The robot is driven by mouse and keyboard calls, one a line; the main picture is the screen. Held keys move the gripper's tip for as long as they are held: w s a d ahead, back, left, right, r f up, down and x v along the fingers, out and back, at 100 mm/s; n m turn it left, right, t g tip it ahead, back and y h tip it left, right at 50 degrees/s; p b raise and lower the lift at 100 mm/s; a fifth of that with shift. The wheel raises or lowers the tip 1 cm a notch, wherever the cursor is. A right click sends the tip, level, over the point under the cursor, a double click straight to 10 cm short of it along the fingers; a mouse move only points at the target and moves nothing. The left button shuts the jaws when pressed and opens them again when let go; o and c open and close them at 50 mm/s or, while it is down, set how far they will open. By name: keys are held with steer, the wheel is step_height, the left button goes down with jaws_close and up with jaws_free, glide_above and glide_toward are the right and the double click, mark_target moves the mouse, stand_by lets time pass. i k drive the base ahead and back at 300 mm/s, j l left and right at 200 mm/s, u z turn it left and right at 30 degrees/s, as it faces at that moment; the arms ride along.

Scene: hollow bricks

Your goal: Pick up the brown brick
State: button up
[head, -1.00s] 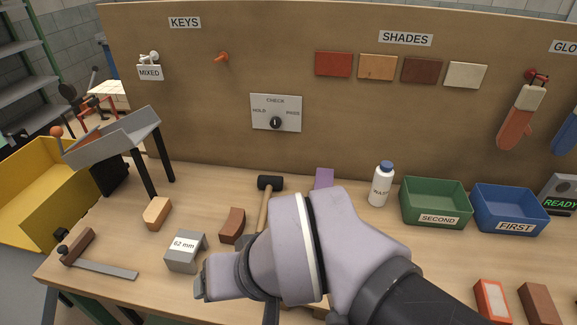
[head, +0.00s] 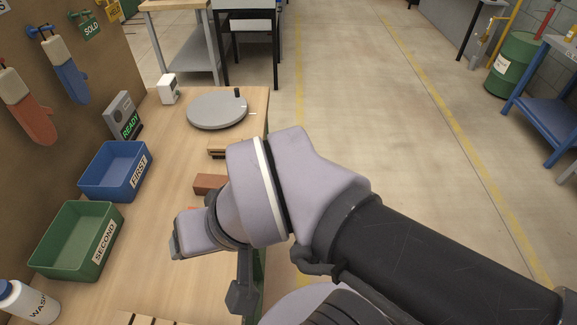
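A reddish-brown brick (head: 208,184) lies on the bench near its right edge, partly hidden behind my arm. It looks like the brown brick. A thin orange-red sliver of another brick (head: 192,209) shows just below it, mostly covered by my wrist. My gripper (head: 243,297) shows only as a dark part below my wrist, at the bench's right edge. Its fingers cannot be made out, and nothing is visible in it. It appears apart from the brown brick, nearer the bottom of the picture.
A blue FIRST bin (head: 112,190) and green SECOND bin (head: 62,262) stand to the left, with a white bottle (head: 28,304) below. A grey round plate (head: 216,112) and READY box (head: 124,118) are further back. A tan block (head: 220,147) lies near the edge. Open floor is right.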

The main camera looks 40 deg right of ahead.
mark_target(203, 183)
steer(key=z, duration=0.35)
steer(key=i+l+u, duration=0.2)
steer(key=l, duration=0.15)
steer(key=i+l+u, duration=0.35)
steer(key=l, duration=0.4)
steer(key=i+l+u, duration=0.15)
steer(key=l, duration=0.25)
